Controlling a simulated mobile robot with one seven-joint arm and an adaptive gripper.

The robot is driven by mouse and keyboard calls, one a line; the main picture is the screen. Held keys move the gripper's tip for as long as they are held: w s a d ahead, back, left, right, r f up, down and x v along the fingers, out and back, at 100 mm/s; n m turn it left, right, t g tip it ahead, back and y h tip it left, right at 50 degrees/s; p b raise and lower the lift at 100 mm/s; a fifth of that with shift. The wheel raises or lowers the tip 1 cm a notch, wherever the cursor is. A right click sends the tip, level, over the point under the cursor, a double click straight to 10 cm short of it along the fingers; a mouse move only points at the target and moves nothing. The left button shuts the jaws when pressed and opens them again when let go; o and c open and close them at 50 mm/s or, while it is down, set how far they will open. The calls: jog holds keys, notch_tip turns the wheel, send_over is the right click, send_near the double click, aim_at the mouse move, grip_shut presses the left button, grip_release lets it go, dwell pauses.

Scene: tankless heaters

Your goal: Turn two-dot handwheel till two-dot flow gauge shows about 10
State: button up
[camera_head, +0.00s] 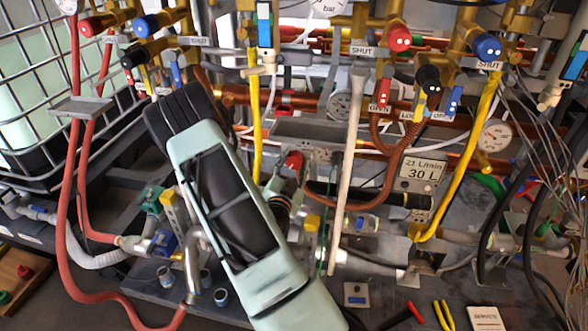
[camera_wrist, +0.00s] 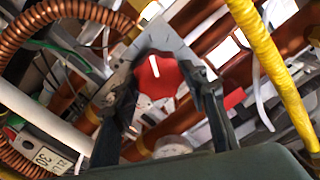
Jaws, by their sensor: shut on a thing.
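A red handwheel (camera_wrist: 157,76) with a white line mark sits between the two dark fingers of my gripper (camera_wrist: 168,78) in the wrist view. My gripper is shut on it, one finger on each side. A pale round dial (camera_wrist: 172,147) is partly hidden below the wheel in the wrist view. Which dial is the two-dot flow gauge cannot be told, and no needle is readable.
A white pipe (camera_head: 347,160) stands right of the wheel and a yellow pipe (camera_head: 256,110) left of it. Other dials (camera_head: 340,105) (camera_head: 495,135) and red, blue and black knobs crowd the rack. Red hoses (camera_head: 72,190) hang at left.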

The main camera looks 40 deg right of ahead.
jog(key=shift+f+m+b, duration=0.15)
jog(key=shift+m+b, duration=0.4)
jog(key=shift+m, duration=0.05)
jog(key=o, duration=1.2)
jog(key=shift+c, duration=0.2)
jog(key=v, duration=1.2)
jog(key=shift+w, duration=0.1)
